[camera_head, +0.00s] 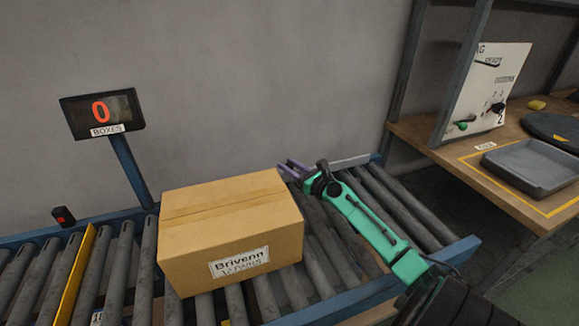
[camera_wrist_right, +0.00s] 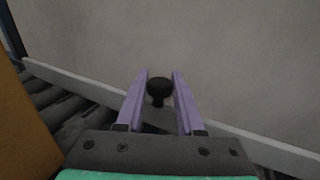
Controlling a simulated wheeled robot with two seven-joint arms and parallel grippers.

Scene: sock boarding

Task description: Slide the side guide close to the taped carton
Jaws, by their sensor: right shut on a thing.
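The taped carton (camera_head: 232,230) is a closed brown box with tape along its top and a "Brivenn" label, standing on the conveyor rollers. It also shows as a brown face at the left edge of the right wrist view (camera_wrist_right: 22,125). The side guide (camera_head: 350,161) is a pale grey bar along the far side of the conveyor, right of the carton, with a gap between them. My right gripper (camera_head: 290,168) has purple fingers, shut on the guide's black knob (camera_wrist_right: 159,86). The gripper hides part of the guide in the head view. My left gripper is not in view.
A yellow bar (camera_head: 75,275) crosses the rollers left of the carton. Bare rollers (camera_head: 405,205) lie right of my arm. A wooden bench (camera_head: 440,150) with a grey tray (camera_head: 530,168) stands at right.

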